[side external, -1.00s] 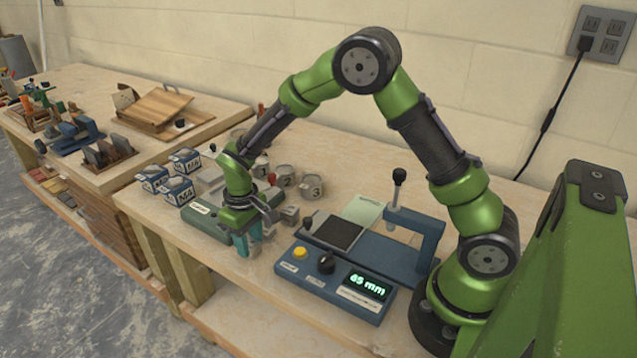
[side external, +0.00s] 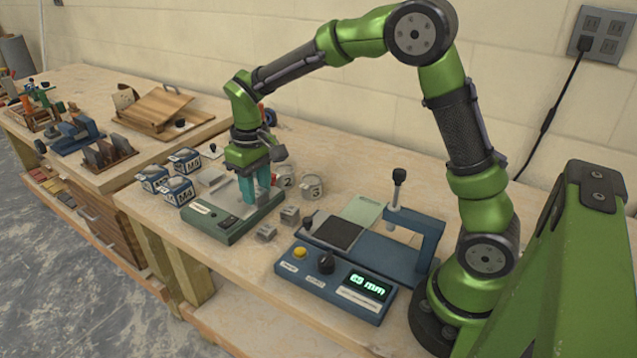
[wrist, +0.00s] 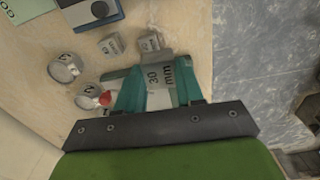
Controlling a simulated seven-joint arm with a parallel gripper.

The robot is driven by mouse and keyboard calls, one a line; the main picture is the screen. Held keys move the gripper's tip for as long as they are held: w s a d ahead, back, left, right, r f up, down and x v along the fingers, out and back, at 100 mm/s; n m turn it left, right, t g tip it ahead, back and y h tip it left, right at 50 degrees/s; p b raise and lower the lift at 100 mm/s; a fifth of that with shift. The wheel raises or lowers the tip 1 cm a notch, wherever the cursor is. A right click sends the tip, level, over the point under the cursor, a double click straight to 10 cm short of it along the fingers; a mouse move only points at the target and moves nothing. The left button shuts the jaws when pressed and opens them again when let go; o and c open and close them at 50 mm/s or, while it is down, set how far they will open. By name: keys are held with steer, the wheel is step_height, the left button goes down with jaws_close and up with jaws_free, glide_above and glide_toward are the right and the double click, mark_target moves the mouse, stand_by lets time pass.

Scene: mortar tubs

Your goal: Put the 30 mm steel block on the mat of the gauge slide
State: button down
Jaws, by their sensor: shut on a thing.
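The 30 mm steel block (wrist: 160,75) is grey, and its "30 mm" label faces the wrist camera. My gripper (wrist: 155,88) is shut on it, with a teal finger on each side. In the side view my gripper (side external: 254,190) points down over the green-based device at the left, away from the gauge slide. I cannot tell whether the block touches that device. The gauge slide (side external: 420,258) is blue, with an upright bridge, a lit mm display and a yellow button. Its dark square mat (side external: 338,232) is bare.
Two smaller grey blocks (side external: 266,232) (side external: 290,215) lie between the green-based device (side external: 222,228) and the gauge slide. Numbered round weights (side external: 312,186) stand behind, and white-and-blue cubes (side external: 178,190) at the left. A pale green sheet (side external: 363,210) lies behind the mat.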

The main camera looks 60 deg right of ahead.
steer(key=s+d+r, duration=0.2)
steer(key=s+d, duration=0.8)
steer(key=shift+n, duration=0.3)
steer(key=s+f, duration=0.1)
steer(key=f, duration=0.1)
steer(key=s+f, duration=0.1)
steer(key=f, duration=0.1)
steer(key=s+f, duration=0.1)
steer(key=f, duration=0.2)
steer(key=shift+s+d+f, duration=0.1)
steer(key=shift+s+d, duration=0.2)
steer(key=shift+d, duration=0.05)
steer(key=shift+f, duration=2.2)
steer(key=shift+f, duration=0.1)
steer(key=c, duration=0.7)
jaws_free()
